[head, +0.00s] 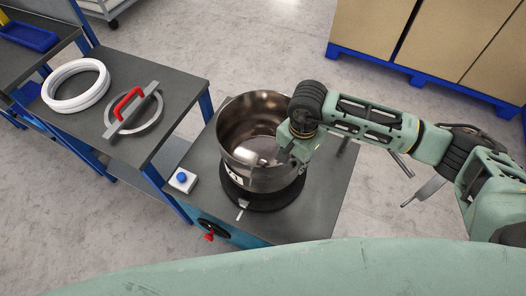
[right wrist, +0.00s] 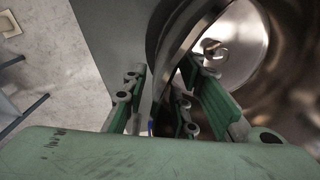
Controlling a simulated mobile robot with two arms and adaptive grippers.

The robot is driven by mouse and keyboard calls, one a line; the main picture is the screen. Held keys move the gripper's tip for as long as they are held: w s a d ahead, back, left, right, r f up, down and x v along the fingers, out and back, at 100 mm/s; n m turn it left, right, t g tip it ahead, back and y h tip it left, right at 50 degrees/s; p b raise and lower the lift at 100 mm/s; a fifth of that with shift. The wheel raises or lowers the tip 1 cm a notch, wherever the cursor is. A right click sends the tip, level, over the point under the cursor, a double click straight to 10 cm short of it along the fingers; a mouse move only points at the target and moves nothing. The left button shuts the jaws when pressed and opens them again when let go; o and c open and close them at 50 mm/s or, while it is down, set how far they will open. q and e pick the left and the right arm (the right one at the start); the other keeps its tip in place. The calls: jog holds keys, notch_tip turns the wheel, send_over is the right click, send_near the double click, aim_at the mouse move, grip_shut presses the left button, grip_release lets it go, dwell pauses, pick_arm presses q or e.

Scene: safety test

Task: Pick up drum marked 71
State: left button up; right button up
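The drum (head: 238,125) is an open steel pot standing upright on a dark round base (head: 262,194) on a grey-topped stand. Its white label shows digits in part, near my gripper; I cannot read the whole number. My right gripper (head: 282,158) is at the drum's right rim, pointing down. In the right wrist view the gripper (right wrist: 175,98) is open, with one finger outside the drum wall (right wrist: 181,45) and the other inside; I see a gap around the wall. The drum's shiny inside and floor show at right there. My left gripper is not in view.
A workbench at left holds white rings (head: 76,85) and a ring-shaped lid with a red handle (head: 127,103). A blue button box (head: 183,180) and a red-handled valve (head: 210,235) are on the stand. Cardboard boxes (head: 430,40) stand on a blue pallet behind.

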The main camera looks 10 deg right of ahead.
grip_shut()
dwell(0.7)
jog(key=shift+w+r, duration=0.1)
